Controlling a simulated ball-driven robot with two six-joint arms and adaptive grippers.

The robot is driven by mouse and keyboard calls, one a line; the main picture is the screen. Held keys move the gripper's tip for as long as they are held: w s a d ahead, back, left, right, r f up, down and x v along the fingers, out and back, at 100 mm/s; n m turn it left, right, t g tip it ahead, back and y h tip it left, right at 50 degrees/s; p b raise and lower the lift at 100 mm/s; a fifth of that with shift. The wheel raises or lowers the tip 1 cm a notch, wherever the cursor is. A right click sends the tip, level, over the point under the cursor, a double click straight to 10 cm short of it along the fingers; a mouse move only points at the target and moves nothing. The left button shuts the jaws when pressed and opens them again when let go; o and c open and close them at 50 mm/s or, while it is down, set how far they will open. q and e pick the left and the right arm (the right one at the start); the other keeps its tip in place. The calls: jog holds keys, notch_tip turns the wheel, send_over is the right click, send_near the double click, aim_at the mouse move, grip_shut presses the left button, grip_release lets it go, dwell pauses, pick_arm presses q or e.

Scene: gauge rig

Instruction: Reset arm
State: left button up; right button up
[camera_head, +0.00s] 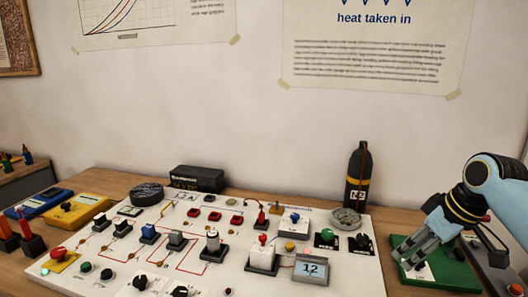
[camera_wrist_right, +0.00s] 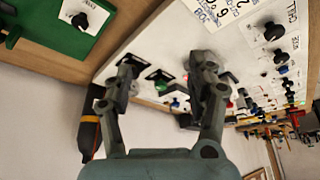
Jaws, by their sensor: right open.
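My right arm comes in from the right in the head view. My right gripper (camera_head: 408,258) is open and empty, in front of the green board (camera_head: 452,272) to the right of the white gauge panel (camera_head: 345,290). In the right wrist view, which looks turned over, the two fingers of my right gripper (camera_wrist_right: 166,82) stand apart with nothing between them. The panel (camera_wrist_right: 140,50) and the green board (camera_wrist_right: 50,22) show beyond them. I cannot tell how high the fingers are above the board. My left gripper is not in view.
A black bottle (camera_head: 357,180) marked N2 stands behind the panel's right end. A small display (camera_head: 312,269) reading 12, and several knobs and switches, stand up from the panel. A black box (camera_head: 197,179) is at the back. Blue and yellow meters (camera_head: 78,211) lie at the left.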

jog(key=s+a+f+m+h, duration=0.1)
jog(key=s+a+f, duration=0.1)
jog(key=s, duration=0.6)
jog(key=s+a+f+m+h, duration=0.1)
jog(key=s+f, duration=0.1)
jog(key=s, duration=0.6)
jog(key=s+a+r+m+h, duration=0.1)
jog(key=s+r+m, duration=0.3)
jog(key=s, duration=1.2)
notch_tip(320, 180, down, 34)
jog(key=d+r+g+b, duration=0.1)
jog(key=d+g+b, duration=0.1)
jog(key=b, duration=0.7)
pick_arm(q)
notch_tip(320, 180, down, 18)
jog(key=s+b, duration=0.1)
jog(key=b, duration=0.8)
pick_arm(e)
jog(key=s+f, duration=1)
jog(key=f, duration=0.3)
jog(key=s+d+f+g, duration=0.1)
jog(key=s+f, duration=0.9)
jog(key=f, duration=0.3)
jog(key=shift+d+f, duration=0.3)
jog(key=shift+f, duration=0.1)
